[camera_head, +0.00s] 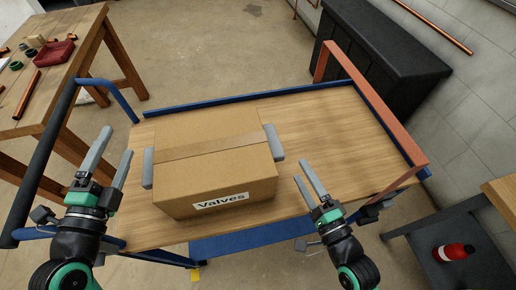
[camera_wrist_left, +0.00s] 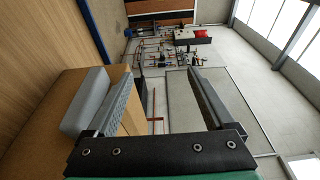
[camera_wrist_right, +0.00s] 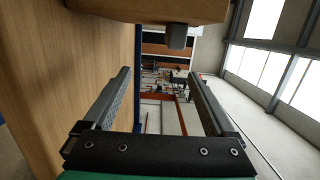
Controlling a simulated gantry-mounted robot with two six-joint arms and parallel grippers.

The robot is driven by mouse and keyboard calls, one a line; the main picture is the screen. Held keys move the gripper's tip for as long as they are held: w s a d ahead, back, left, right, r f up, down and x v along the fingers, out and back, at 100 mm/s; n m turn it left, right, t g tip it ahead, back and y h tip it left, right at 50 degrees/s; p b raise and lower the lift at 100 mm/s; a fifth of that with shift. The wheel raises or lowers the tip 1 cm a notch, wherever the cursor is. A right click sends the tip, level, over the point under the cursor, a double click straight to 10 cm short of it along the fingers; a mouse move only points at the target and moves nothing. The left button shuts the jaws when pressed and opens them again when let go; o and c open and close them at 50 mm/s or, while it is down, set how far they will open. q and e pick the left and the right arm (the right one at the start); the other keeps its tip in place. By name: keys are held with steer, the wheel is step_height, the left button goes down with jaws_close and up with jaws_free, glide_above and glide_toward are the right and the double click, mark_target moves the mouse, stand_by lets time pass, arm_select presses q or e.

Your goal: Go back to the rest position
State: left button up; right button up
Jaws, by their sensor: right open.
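My left gripper (camera_head: 118,141) is open and empty, left of the cardboard box (camera_head: 175,140) and apart from its grey left handle (camera_head: 147,168). In the left wrist view the fingers (camera_wrist_left: 165,80) stand wide apart, with the box and a grey handle (camera_wrist_left: 85,105) at the left. My right gripper (camera_head: 301,169) is open and empty, to the right of the box and in front of its grey right handle (camera_head: 273,142). The right wrist view shows its fingers (camera_wrist_right: 162,80) apart with nothing between them. The closed box, labelled "Valves", sits flat on the cart top (camera_head: 335,130).
The wooden cart has blue edges and an orange frame (camera_head: 375,95) on its right. A workbench (camera_head: 85,50) with a red tray (camera_head: 54,53) stands at the left. A dark chest (camera_head: 380,50) stands behind right. A red bottle (camera_head: 454,252) is at lower right. The cart's right half is clear.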

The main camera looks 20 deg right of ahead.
steer(key=shift+f, duration=0.15)
arm_select(q)
steer(key=shift+a+f, duration=0.1)
steer(key=shift+a, duration=1.05)
step_height(320, 180, up, 12)
steer(key=p, duration=1.2)
arm_select(e)
step_height(320, 180, up, 12)
arm_select(q)
step_height(320, 180, down, 3)
steer(key=b, duration=0.3)
arm_select(e)
steer(key=s+d, duration=0.3)
steer(key=d, duration=0.3)
steer(key=shift+s, duration=0.4)
